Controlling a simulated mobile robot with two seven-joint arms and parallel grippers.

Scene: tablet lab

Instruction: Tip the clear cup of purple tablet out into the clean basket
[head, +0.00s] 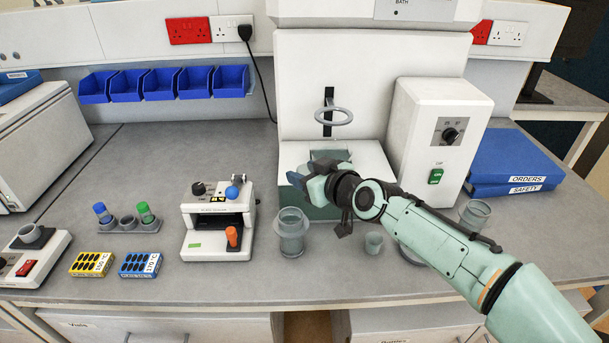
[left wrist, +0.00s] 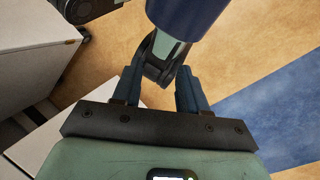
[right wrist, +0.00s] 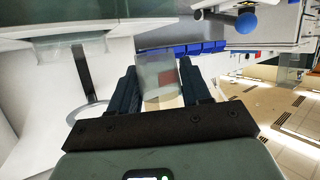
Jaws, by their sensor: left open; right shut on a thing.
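My right gripper (head: 312,183) reaches across the bench in front of the white bath machine. In the right wrist view its fingers (right wrist: 160,92) are shut on a clear cup (right wrist: 158,72). I cannot make out a purple tablet in it. A clear vessel (head: 292,234) stands upright on the bench below and left of this gripper, apart from it. I cannot tell whether it is the clean basket. My left gripper (left wrist: 160,82) is open and empty above the floor, and is out of the head view.
A small clear cup (head: 373,243) stands below my right arm, and another clear vessel (head: 474,213) is at the right. A ring holder (head: 334,117) juts from the bath machine (head: 380,60). A white tester (head: 218,222) and a tube rack (head: 130,224) stand left.

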